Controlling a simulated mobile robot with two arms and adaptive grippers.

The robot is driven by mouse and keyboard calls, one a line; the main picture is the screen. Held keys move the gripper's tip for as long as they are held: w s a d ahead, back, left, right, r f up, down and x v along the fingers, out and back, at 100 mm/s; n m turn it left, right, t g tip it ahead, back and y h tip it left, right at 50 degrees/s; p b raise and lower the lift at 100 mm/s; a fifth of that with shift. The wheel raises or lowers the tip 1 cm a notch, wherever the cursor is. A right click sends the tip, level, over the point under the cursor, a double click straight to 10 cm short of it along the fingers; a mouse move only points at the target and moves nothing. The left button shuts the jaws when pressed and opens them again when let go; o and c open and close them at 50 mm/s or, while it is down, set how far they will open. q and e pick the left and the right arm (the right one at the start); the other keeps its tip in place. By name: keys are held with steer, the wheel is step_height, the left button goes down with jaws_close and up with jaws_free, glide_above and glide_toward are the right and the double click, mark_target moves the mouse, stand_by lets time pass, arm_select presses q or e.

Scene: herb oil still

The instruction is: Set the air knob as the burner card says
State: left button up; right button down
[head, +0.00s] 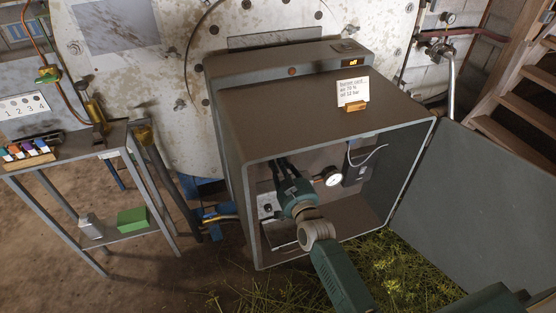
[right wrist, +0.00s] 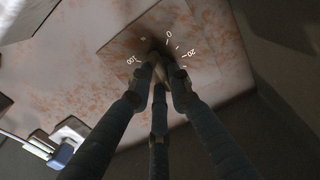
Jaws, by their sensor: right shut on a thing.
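The burner card (head: 352,92) stands in a small wooden holder on top of the grey burner cabinet; it reads air 70 % and, less clearly, oil 12 bar. My right gripper (head: 283,166) reaches into the open cabinet. In the right wrist view its fingers (right wrist: 160,82) are shut on the air knob, which they mostly hide. Around the knob is a rust-stained scale plate (right wrist: 205,70) with 0, 20 and 100 legible. The knob's pointer is hidden, so I cannot tell its setting. My left gripper is not in view.
A round gauge (head: 333,179) sits inside the cabinet (head: 300,105), right of my gripper. A display (head: 352,64) on top reads off. The cabinet door (head: 480,185) hangs open at right. A side table (head: 75,150) stands at left; cut herbs lie on the floor.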

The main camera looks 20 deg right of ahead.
steer(key=shift+f+m, duration=0.15)
steer(key=shift+m, duration=2.25)
steer(key=shift+f+m, duration=0.1)
steer(key=shift+m, duration=2.3)
steer(key=c, duration=1.6)
jaws_free()
steer(key=shift+s, duration=0.1)
steer(key=s, duration=1.2)
steer(key=shift+d, duration=0.25)
steer(key=shift+w, duration=0.1)
